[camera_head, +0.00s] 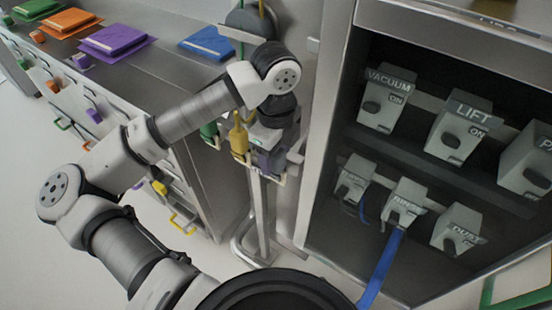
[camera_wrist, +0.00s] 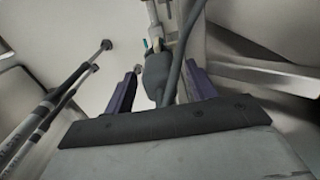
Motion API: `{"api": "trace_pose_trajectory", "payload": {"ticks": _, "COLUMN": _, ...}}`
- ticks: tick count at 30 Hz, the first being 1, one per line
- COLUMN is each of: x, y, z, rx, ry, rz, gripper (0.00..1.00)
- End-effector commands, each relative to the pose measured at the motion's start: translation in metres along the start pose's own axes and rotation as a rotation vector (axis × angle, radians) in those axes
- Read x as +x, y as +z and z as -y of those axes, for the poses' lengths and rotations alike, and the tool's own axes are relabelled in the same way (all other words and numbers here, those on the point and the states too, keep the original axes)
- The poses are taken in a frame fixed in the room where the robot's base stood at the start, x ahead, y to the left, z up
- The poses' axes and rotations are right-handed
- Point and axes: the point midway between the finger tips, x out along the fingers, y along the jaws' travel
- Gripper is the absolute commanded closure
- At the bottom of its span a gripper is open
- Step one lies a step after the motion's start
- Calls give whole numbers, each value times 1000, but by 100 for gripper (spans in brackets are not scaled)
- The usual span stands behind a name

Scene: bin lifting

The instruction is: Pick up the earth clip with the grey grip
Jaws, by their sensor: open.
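The earth clip with the grey grip (camera_wrist: 157,70) shows in the wrist view, with a grey cable beside it and a metal part at its upper end. My gripper (camera_wrist: 160,78) is open, with one dark purple finger on each side of the grip. I cannot tell whether either finger touches it. In the head view my gripper (camera_head: 268,160) is at the hanging clips beside the post, right of the yellow clip (camera_head: 239,142). The grey-gripped clip cannot be made out there behind my wrist and fingers.
A green clip (camera_head: 208,131) hangs left of the yellow one. A metal post (camera_head: 262,215) stands below the clips. A switch cabinet (camera_head: 325,130) is close on the right, with a blue strap (camera_head: 382,266). A drawer bench (camera_head: 200,165) is on the left.

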Motion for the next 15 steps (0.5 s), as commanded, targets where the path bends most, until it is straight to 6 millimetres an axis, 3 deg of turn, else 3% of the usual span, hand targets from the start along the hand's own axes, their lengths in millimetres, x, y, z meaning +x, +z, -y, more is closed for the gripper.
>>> {"api": "trace_pose_trajectory", "payload": {"ticks": 6, "x": 1, "y": 0, "z": 0, "rx": 0, "ry": 0, "rz": 0, "gripper": 44}}
{"api": "trace_pose_trajectory", "payload": {"ticks": 15, "x": 1, "y": 0, "z": 0, "rx": 0, "ry": 0, "rz": 0, "gripper": 82}}
